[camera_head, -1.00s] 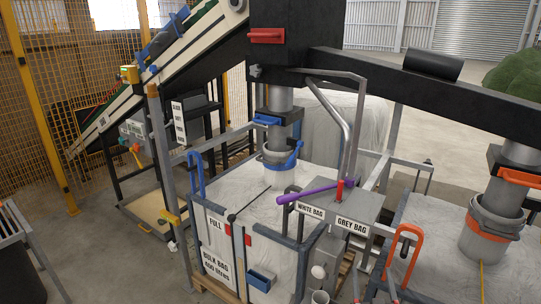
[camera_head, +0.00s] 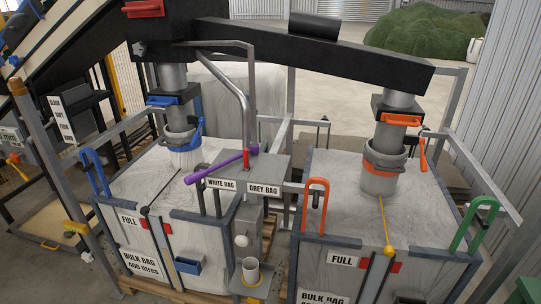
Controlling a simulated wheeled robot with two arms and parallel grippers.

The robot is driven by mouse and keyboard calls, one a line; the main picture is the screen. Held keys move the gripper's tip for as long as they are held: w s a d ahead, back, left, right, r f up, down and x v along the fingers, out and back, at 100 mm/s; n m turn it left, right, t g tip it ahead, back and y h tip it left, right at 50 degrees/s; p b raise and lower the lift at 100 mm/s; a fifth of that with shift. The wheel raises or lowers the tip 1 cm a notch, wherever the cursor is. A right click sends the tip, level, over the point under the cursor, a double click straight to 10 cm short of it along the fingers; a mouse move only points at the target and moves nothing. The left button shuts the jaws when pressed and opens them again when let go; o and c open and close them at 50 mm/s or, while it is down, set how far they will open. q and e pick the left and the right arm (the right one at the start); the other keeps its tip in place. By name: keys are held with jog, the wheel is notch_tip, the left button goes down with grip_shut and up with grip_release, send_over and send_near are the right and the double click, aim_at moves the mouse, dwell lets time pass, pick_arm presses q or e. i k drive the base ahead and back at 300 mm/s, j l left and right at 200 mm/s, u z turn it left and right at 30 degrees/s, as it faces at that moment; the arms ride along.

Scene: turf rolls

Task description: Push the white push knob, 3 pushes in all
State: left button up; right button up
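The white push knob (camera_head: 241,240) is a small round white ball on the front of the grey post, below the control box (camera_head: 262,168) labelled WHITE BAG and GREY BAG. A small grey cup (camera_head: 251,270) stands on a bracket just below and right of the knob. A purple lever (camera_head: 215,167) and a red handle (camera_head: 246,157) are on top of the box. Neither of my grippers can be made out in the head view, and nothing is seen touching the knob.
Bulk bags in metal frames stand left (camera_head: 150,190) and right (camera_head: 345,215) of the post, under filling spouts. Blue (camera_head: 93,172), orange (camera_head: 315,206) and green (camera_head: 476,223) handles rise from the frames. A corrugated wall (camera_head: 500,110) closes the right side.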

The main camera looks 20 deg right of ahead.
aim_at(242, 241)
jog(key=j+z, duration=1)
